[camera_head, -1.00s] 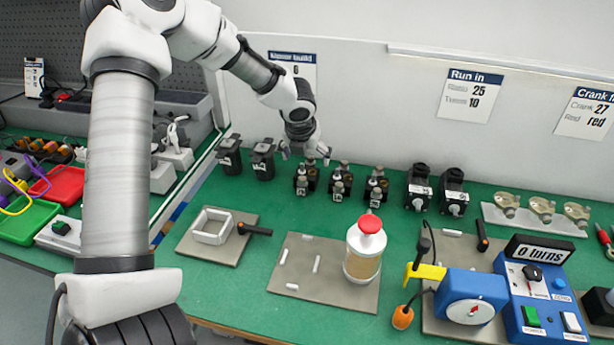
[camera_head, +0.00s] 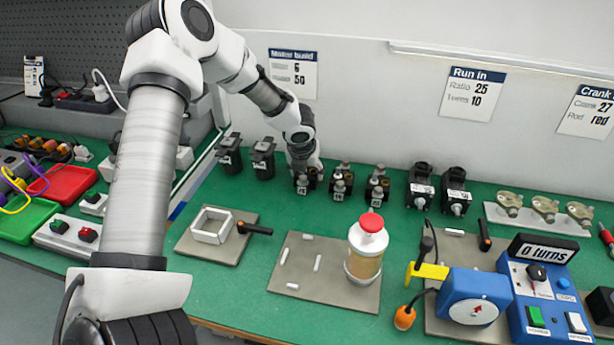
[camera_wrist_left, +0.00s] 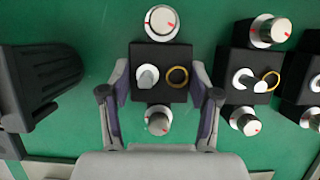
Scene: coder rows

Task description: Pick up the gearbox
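Three small black gearboxes with silver shafts stand in a row at the back of the green bench: a left one (camera_head: 302,188), a middle one (camera_head: 341,184) and a right one (camera_head: 377,188). My left gripper (camera_head: 305,168) is down at the left gearbox and partly hides it. In the left wrist view the gripper (camera_wrist_left: 159,80) is open, its two fingers on either side of that gearbox (camera_wrist_left: 160,58), with narrow gaps beside the block. The neighbouring gearbox (camera_wrist_left: 248,72) stands close to the right finger. My right gripper is not in view.
Black ribbed motors (camera_head: 263,160) stand left of the row; two more black units (camera_head: 420,187) stand to its right. A grey mat with a red-capped jar (camera_head: 366,250) lies in front. The wall is close behind the row.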

